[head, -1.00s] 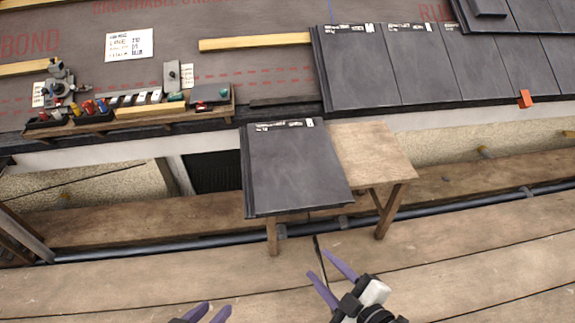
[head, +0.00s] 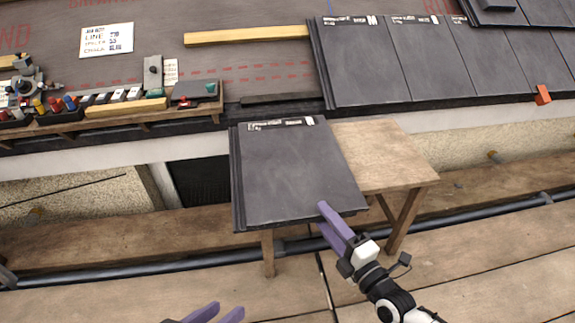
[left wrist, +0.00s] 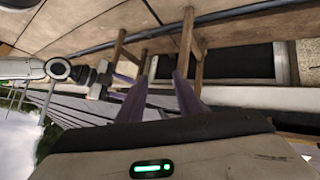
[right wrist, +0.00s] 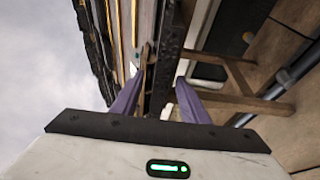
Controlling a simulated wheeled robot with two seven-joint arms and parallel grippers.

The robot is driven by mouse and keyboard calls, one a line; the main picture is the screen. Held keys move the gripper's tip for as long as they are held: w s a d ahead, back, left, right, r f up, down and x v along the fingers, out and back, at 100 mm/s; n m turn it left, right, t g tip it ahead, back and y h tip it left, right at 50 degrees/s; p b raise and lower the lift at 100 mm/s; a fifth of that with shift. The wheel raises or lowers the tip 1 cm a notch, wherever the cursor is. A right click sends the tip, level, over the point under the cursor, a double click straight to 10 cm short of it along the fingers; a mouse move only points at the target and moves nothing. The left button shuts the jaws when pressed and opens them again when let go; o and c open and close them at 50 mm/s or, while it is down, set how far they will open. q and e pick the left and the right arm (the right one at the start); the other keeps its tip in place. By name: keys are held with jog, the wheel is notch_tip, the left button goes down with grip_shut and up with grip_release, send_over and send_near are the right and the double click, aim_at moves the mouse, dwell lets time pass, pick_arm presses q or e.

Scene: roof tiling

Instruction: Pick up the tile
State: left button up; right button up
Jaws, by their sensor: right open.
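A stack of dark grey slate tiles (head: 290,180) lies on a wooden trestle table, with a white printed label along the top tile's far edge. My right gripper (head: 323,217) is open at the stack's near right corner, one finger overlapping that corner in the head view. In the right wrist view, the dark edge of the stack (right wrist: 174,50) runs between the two spread fingers (right wrist: 162,76); contact cannot be told. My left gripper (head: 220,310) is open and empty, low at the bottom edge of the head view, nearer me than the table. Its fingers are apart in the left wrist view (left wrist: 160,82).
The table's bare wooden right half (head: 385,155) is free. Behind it is the roof with laid slate tiles (head: 365,65), an orange clip (head: 542,95) and a wooden batten (head: 245,36). A tool shelf (head: 100,122) stands at the left. A dark pipe (head: 100,272) runs along the planks.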

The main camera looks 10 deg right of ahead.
aim_at(317, 211)
jog(key=b+x, duration=0.1)
jog(key=x, duration=0.1)
jog(key=b+x, duration=0.1)
jog(key=x, duration=0.1)
jog(key=shift+f, duration=0.25)
jog(key=shift+w+r, duration=0.1)
jog(key=shift+w, duration=0.25)
pick_arm(q)
jog(key=shift+w+d+r+t+h, duration=0.1)
jog(key=shift+d+r+t+h, duration=0.1)
jog(key=shift+d+r+h, duration=0.25)
jog(key=shift+d+r+t+h, duration=0.15)
jog(key=shift+d+r+t, duration=0.05)
jog(key=shift+r, duration=0.4)
pick_arm(e)
grip_shut()
jog(key=shift+w+r, duration=0.1)
jog(key=shift+r, duration=0.25)
